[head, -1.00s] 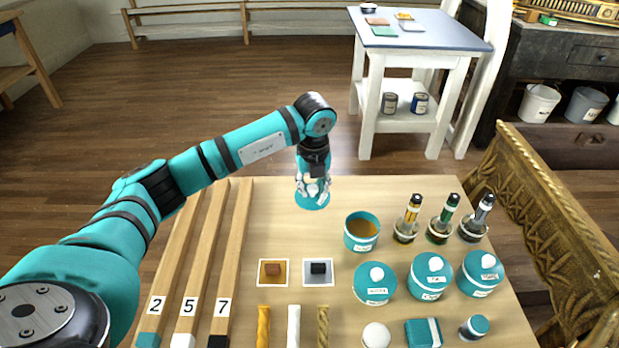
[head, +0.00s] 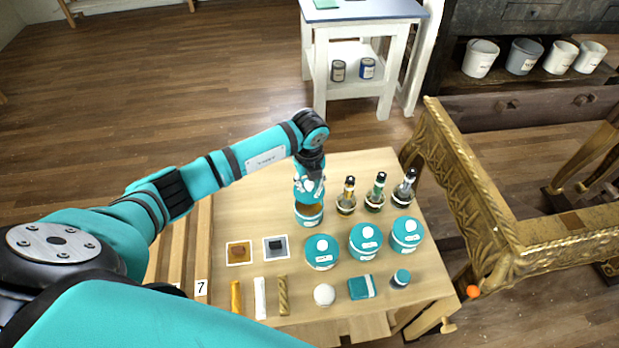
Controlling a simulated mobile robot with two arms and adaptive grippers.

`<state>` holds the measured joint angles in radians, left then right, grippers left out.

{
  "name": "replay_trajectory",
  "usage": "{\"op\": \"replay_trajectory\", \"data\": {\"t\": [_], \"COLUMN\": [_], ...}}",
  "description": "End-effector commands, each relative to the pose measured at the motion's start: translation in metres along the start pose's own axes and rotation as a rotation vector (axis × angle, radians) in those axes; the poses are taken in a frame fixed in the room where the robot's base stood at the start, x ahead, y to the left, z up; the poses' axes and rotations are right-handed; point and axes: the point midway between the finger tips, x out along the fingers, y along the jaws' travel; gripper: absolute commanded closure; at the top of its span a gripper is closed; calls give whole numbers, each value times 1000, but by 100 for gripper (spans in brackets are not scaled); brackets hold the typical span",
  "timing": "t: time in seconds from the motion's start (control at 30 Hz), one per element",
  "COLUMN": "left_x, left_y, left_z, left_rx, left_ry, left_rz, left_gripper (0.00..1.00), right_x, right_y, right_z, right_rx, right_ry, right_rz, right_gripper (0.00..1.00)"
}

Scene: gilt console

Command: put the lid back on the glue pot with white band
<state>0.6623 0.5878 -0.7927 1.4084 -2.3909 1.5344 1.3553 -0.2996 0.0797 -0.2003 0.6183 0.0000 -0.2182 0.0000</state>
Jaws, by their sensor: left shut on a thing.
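The open glue pot (head: 310,216) is teal with a pale band low on its side. It stands on the wooden table, behind the row of lidded pots. My left gripper (head: 309,184) points down over it, shut on the teal lid (head: 308,196). The lid is above the pot's mouth, and a little amber glue shows below it. The gripper hides much of the lid and of the mouth, so I cannot tell whether lid and rim touch. My right gripper is not in view.
Three lidded teal pots (head: 322,252) stand in front, with several brush bottles (head: 346,196) to the right. Two small tiles (head: 239,253) lie left. The gilt console (head: 470,200) stands right.

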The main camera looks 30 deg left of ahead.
Motion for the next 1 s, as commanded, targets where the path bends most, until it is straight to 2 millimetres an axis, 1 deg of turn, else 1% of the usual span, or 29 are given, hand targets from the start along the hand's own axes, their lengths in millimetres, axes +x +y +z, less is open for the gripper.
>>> {"op": "replay_trajectory", "data": {"t": [0.03, 0.4, 0.6, 0.73, 1.0], "left_x": [6, 40, 55, 59, 59], "left_y": [0, 2, 2, 1, 1], "left_z": [-1, -4, -5, -6, -6], "left_rx": [0, 1, 1, 1, 1], "left_ry": [1, 1, 0, 0, 0], "left_rz": [0, 1, 0, -1, 0], "left_gripper": [100, 100, 100, 100, 100], "right_x": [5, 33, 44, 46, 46], "right_y": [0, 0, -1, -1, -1], "right_z": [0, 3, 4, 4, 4], "right_rx": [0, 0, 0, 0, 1], "right_ry": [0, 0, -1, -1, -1], "right_rz": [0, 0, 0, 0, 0], "right_gripper": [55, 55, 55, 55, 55]}}
